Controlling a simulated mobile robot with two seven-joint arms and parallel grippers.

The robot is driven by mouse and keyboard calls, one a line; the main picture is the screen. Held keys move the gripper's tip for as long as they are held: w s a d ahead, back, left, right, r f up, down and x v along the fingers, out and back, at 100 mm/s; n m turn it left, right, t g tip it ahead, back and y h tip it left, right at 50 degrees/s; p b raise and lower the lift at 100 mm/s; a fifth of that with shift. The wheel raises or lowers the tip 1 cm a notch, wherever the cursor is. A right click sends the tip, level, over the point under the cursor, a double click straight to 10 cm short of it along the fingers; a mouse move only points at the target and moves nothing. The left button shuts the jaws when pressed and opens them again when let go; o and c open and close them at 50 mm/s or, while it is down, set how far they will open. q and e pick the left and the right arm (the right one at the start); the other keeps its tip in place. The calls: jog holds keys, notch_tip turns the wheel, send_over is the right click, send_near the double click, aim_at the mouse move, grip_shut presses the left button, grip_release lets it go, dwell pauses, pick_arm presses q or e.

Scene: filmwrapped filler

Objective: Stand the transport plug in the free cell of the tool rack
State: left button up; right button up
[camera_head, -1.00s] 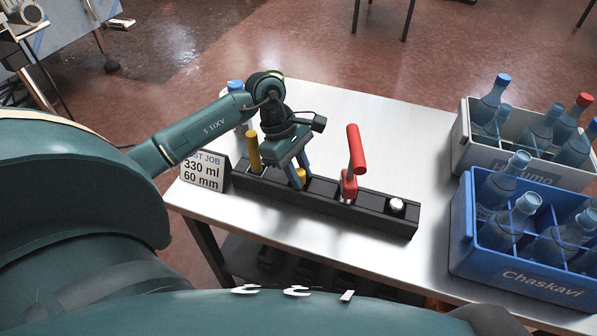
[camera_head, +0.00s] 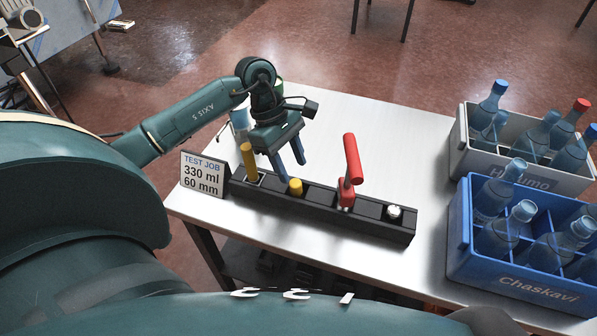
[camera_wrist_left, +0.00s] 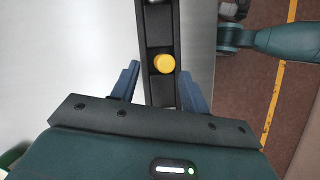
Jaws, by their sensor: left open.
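The black tool rack (camera_head: 372,222) lies along the table, with a row of cells. A short yellow plug (camera_head: 295,187), which I take for the transport plug, stands upright in a middle cell. In the left wrist view the yellow plug (camera_wrist_left: 163,63) shows as a round top in the rack (camera_wrist_left: 158,22). My left gripper (camera_head: 287,161) is open and empty, above and slightly behind the plug, its blue fingers apart from it. In the wrist view its fingers lie on either side of the rack. My right gripper is not in view.
A taller yellow tool (camera_head: 248,161), a red-handled tool (camera_head: 353,160) and a silver knob (camera_head: 394,212) also stand in the rack. A sign (camera_head: 203,175) is at its left end. A blue crate (camera_head: 520,283) and grey crate (camera_head: 520,175) hold bottles at right. The table's back middle is clear.

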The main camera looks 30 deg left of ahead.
pick_arm(q)
jog(key=v, duration=0.7)
jog(key=shift+w+r, duration=0.1)
dwell(0.4)
